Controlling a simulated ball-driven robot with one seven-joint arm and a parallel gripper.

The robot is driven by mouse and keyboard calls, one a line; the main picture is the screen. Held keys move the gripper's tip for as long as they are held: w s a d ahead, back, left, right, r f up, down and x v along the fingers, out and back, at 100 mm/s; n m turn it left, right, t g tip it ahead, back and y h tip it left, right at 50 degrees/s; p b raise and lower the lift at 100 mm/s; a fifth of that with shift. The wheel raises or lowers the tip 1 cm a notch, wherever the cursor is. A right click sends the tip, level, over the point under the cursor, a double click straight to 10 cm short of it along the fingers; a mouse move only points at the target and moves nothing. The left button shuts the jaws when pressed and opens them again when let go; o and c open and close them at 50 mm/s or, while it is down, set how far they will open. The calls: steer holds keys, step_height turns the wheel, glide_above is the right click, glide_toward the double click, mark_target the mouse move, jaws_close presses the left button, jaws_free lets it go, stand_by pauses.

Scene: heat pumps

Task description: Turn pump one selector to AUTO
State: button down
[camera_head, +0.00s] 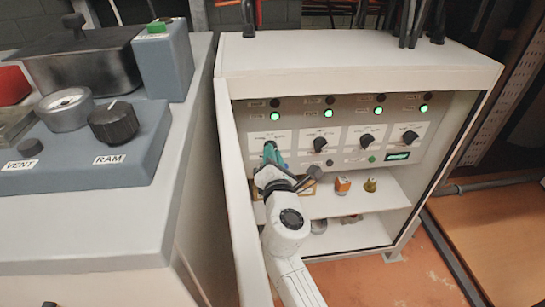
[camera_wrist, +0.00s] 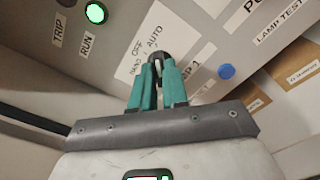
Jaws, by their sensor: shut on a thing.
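The pump one selector (camera_wrist: 158,56) is a dark knob on the white panel plate marked HAND, OFF and AUTO in the wrist view. My gripper (camera_wrist: 158,80) has its teal fingers closed around it. Part of a label ending in P 1 shows beside the fingers. The fingers hide most of the knob, and I cannot tell which position its pointer is at. In the head view my gripper (camera_head: 271,154) reaches into the cabinet at the leftmost selector, which the fingers largely cover.
Three more black selectors, including the second (camera_head: 320,144), sit to the right under lit green lamps. A shelf (camera_head: 360,200) below holds small items. A blue button (camera_wrist: 226,71) is beside the fingers.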

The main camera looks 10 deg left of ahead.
stand_by(0.3)
steer(key=c, duration=1.1)
jaws_free()
steer(key=shift+c, duration=0.2)
steer(key=p+v, duration=0.3)
steer(key=v, duration=0.8)
steer(key=shift+p, duration=0.3)
steer(key=shift+w, duration=0.1)
